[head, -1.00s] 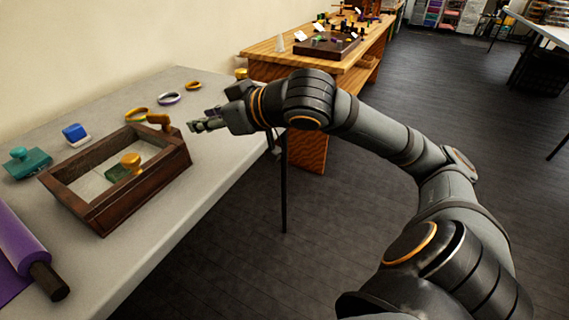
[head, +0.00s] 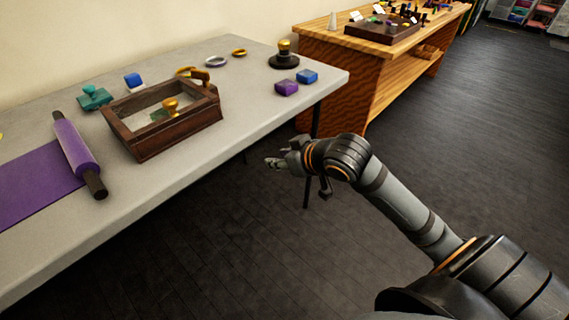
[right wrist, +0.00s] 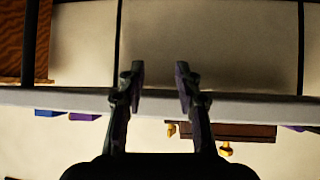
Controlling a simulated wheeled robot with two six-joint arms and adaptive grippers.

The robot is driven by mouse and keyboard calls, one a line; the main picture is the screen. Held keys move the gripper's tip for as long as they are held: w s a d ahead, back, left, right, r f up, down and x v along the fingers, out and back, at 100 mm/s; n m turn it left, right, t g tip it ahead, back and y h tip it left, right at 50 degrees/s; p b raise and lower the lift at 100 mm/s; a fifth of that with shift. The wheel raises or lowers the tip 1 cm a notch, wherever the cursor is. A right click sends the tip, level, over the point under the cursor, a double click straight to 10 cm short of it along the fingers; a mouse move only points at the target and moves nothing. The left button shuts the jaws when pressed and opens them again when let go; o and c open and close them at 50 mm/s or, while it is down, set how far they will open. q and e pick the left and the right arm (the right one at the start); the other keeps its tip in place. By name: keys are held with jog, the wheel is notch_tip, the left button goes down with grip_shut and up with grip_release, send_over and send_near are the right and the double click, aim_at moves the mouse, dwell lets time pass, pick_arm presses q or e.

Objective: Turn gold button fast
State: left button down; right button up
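A round black base with a gold knob on top (head: 284,47) stands upright at the far right part of the grey table; it may be the gold button. Other gold knobs show at the wooden tray: one inside (head: 170,104) and one by its rear right corner (head: 199,75). My right gripper (head: 271,163) is off the table's front edge, apart from all of these. In the right wrist view my right gripper (right wrist: 160,78) has its two fingers apart with nothing between them. My left gripper is not in view.
A purple block (head: 286,88) and a blue block (head: 307,76) lie near the grey table's (head: 240,115) right corner. The wooden tray (head: 165,135) stands left of them. A purple roller (head: 76,150) lies further left. A wooden bench (head: 335,70) stands behind.

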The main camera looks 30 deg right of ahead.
jog(key=shift+s+f, duration=0.25)
jog(key=shift+f, duration=0.5)
jog(key=shift+d, duration=0.1)
